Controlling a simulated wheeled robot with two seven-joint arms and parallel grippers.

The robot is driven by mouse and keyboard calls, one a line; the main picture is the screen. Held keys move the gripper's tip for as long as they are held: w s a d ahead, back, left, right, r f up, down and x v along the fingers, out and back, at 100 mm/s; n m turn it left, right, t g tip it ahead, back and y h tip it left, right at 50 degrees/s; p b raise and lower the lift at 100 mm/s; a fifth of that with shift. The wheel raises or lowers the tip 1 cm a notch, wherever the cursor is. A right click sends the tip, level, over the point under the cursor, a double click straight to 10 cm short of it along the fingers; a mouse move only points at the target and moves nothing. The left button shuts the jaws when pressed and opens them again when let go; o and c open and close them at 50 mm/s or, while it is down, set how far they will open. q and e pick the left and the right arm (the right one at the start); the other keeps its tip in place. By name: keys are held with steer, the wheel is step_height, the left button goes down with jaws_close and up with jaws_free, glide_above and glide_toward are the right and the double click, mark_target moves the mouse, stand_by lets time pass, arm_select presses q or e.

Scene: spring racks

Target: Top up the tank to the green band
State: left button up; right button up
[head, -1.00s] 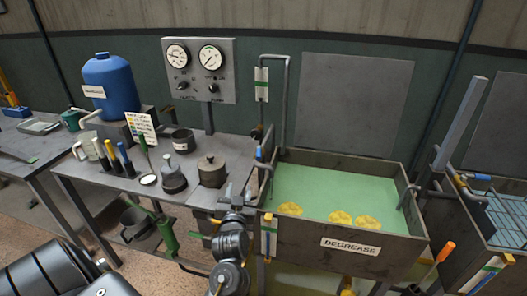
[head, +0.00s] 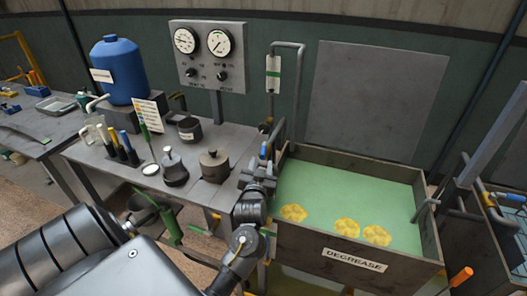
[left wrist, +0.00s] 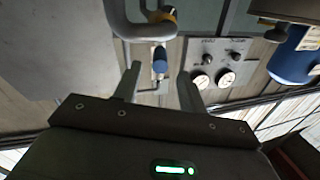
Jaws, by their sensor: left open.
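The DEGREASE tank (head: 330,262) holds pale green liquid (head: 340,195) with yellow patches floating near its front wall. A pipe (head: 300,90) rises behind its left end, with a white plate (head: 273,72) bearing a green band. A blue-handled valve (head: 264,150) sits at the tank's back left corner. My left gripper (head: 258,174) is open just in front of the valve. In the left wrist view the blue handle (left wrist: 159,62) shows beyond and between the open fingertips (left wrist: 160,80), apparently ungripped. My left arm hides part of the tank's left end. My right gripper is not in view.
A gauge panel (head: 208,57) stands behind the bench (head: 105,165). The bench carries a blue drum (head: 116,72), several coloured-handled tools, cans and a lidded pot (head: 214,165) close to my left gripper. An orange handle (head: 461,275) sticks up right of the tank.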

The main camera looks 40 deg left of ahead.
mark_target(263, 153)
arm_select(q)
steer(key=p+x, duration=0.1)
steer(key=x, duration=0.4)
steer(key=shift+x, duration=0.95)
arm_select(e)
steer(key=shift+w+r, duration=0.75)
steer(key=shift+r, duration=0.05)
arm_select(q)
jaws_close()
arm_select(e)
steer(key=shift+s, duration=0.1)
